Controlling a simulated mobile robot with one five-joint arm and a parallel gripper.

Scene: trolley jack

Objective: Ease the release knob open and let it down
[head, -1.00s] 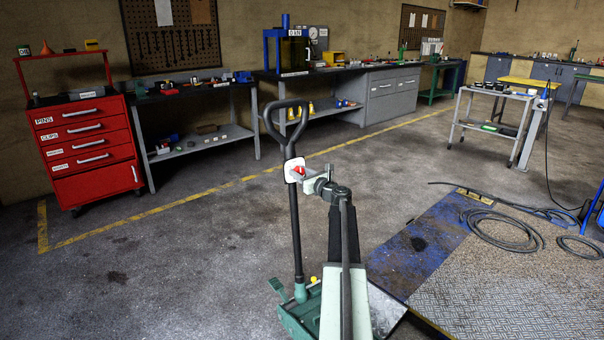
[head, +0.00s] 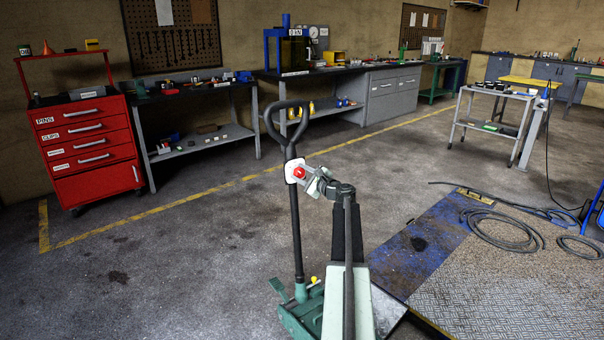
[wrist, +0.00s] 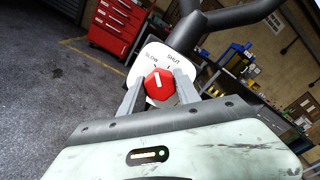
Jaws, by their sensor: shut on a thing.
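The red release knob (wrist: 158,84) sits on a white plate (wrist: 143,66) lettered SLOW and SHUT. A white mark on the knob's face points up, roughly toward the lettering. My gripper (wrist: 160,92) has one finger on each side of the knob and is shut on it. In the head view the knob (head: 299,173) and plate are on the jack's upright black handle (head: 295,230), below its loop grip. My gripper (head: 310,180) reaches it from the right, tilted. The green jack body (head: 296,318) stands on the floor, partly hidden by my arm.
A red tool cabinet (head: 88,150) and workbenches line the back wall. A grey trolley (head: 490,118) stands at right. A patterned plate (head: 500,275) and coiled hose (head: 505,230) lie on the right floor. The floor left of the jack is clear.

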